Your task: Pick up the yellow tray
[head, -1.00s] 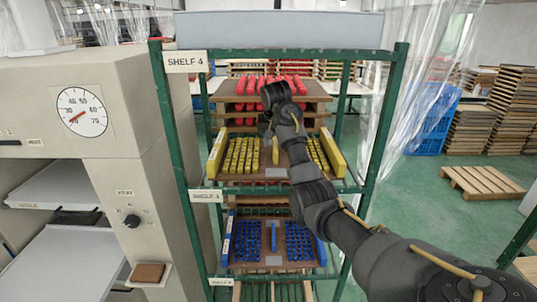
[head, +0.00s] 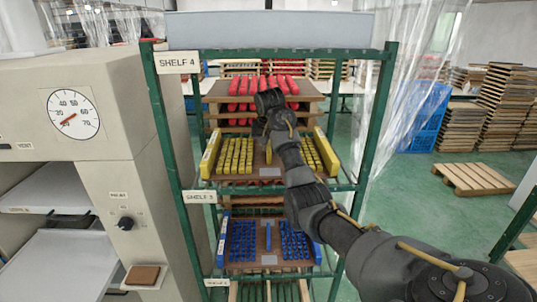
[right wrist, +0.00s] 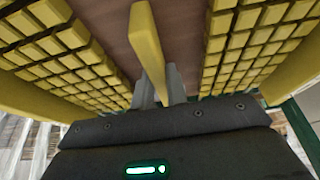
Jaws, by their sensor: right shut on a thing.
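The yellow tray (head: 206,165) has a brown base, yellow side walls and rows of yellow blocks. It sits at the middle level of the green rack in the head view; whether it touches its supports is unclear. My right gripper (right wrist: 160,88) is shut on the yellow centre bar (right wrist: 147,42) of the tray, seen close in the right wrist view. In the head view my right gripper (head: 267,130) reaches in over the tray's middle, and my arm hides part of its right side. My left gripper is not in view.
The green rack (head: 160,120) has posts on both sides. A red-block tray (head: 222,90) is above and a blue-block tray (head: 262,262) below. A beige machine with a gauge (head: 74,113) stands close on the left. Open floor and a pallet (head: 472,180) are at right.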

